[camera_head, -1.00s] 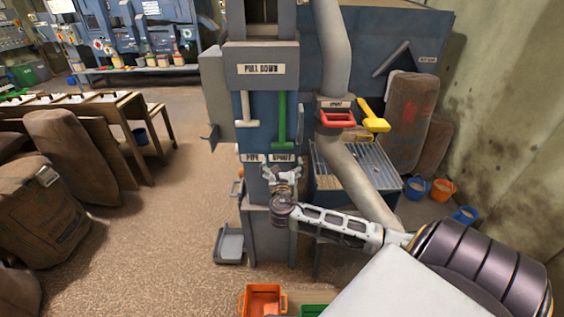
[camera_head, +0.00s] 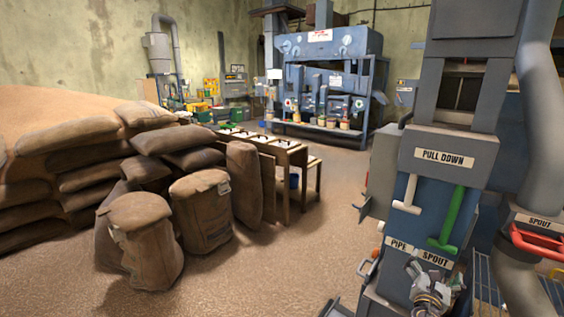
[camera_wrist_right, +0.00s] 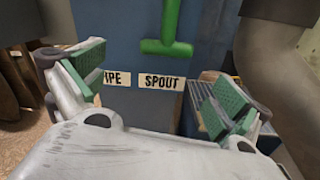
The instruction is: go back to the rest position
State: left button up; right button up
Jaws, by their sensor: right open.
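My right gripper (camera_head: 432,288) is at the lower right of the head view, in front of the bucket elevator's blue column (camera_head: 405,225), just below the "SPOUT" label. In the right wrist view its two green-padded fingers (camera_wrist_right: 158,88) are spread wide with nothing between them. The green pull handle (camera_head: 446,222) hangs above it and also shows in the right wrist view (camera_wrist_right: 170,28), beyond the fingers and apart from them. A white pull handle (camera_head: 408,196) hangs left of the green one, under the "PULL DOWN" label. My left gripper is out of view.
A red spout handle (camera_head: 538,243) and a thick grey pipe (camera_head: 540,100) stand right of the column. Filled sacks (camera_head: 145,245) and a wooden bench (camera_head: 285,155) are at left and centre. A blue machine (camera_head: 325,75) stands behind. The floor (camera_head: 290,270) left of the column is clear.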

jog(key=w+a+f+m+y, duration=0.3)
jog(key=f+m+y, duration=0.1)
jog(key=f, duration=0.1)
jog(key=d+f+m+g+y, duration=0.1)
jog(key=d+f+m, duration=0.2)
jog(key=f, duration=0.5)
jog(key=d+f+m+g+y, duration=0.1)
jog(key=d+f+m, duration=0.25)
jog(key=f, duration=0.45)
jog(key=s+d+f+m+g+y, duration=0.15)
jog(key=s+f+m, duration=0.25)
jog(key=s+f, duration=0.55)
jog(key=s+d+f+m+g, duration=0.3)
jog(key=s+f+m, duration=0.1)
jog(key=f, duration=1)
jog(key=s+a+f+m+g+y, duration=0.15)
jog(key=s+a+f, duration=0.25)
jog(key=s+f, duration=0.65)
jog(key=s+a+f+m+g, duration=0.2)
jog(key=s+a+f+g, duration=0.15)
jog(key=s+f, duration=0.7)
jog(key=s+a+f+m+g+y, duration=0.1)
jog(key=s+a+f+y, duration=0.1)
jog(key=s+a, duration=1.7)
jog(key=shift+a+f+m+g, duration=0.3)
jog(key=shift+a+f+g, duration=0.05)
jog(key=shift+a, duration=0.35)
